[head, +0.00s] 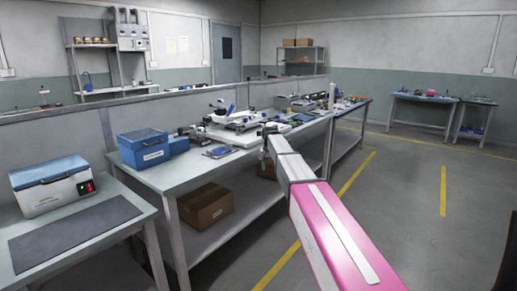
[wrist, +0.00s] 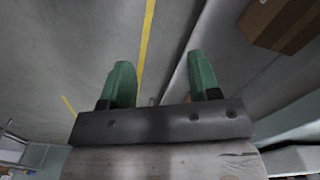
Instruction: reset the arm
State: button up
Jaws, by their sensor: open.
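My arm (head: 325,225), pink and white, reaches forward from the lower right of the head view toward the long workbench. My gripper (wrist: 160,85) shows in the wrist view with two green fingers spread well apart and nothing between them. In the head view the gripper end is small and dark near the bench's front edge, and its fingers cannot be made out there. Behind the fingers, the wrist view shows grey floor with a yellow line and a shelf edge.
The long workbench (head: 185,174) holds a blue box (head: 143,148) and several tools. A cardboard box (head: 205,206) sits on its lower shelf and shows in the wrist view (wrist: 285,22). Floor (head: 405,200) at right is clear.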

jog(key=s+d+f+n, duration=0.1)
jog(key=s+d+f, duration=0.3)
jog(key=s+f, duration=0.3)
jog(key=s+d+f+n, duration=0.1)
jog(key=s+d+f, duration=0.4)
jog(key=s, duration=1.3)
jog(key=s+d+f, duration=0.4)
jog(key=s+f, duration=0.5)
jog(key=s, duration=0.3)
jog(key=shift+s+d+n, duration=0.2)
jog(key=shift+n, duration=0.2)
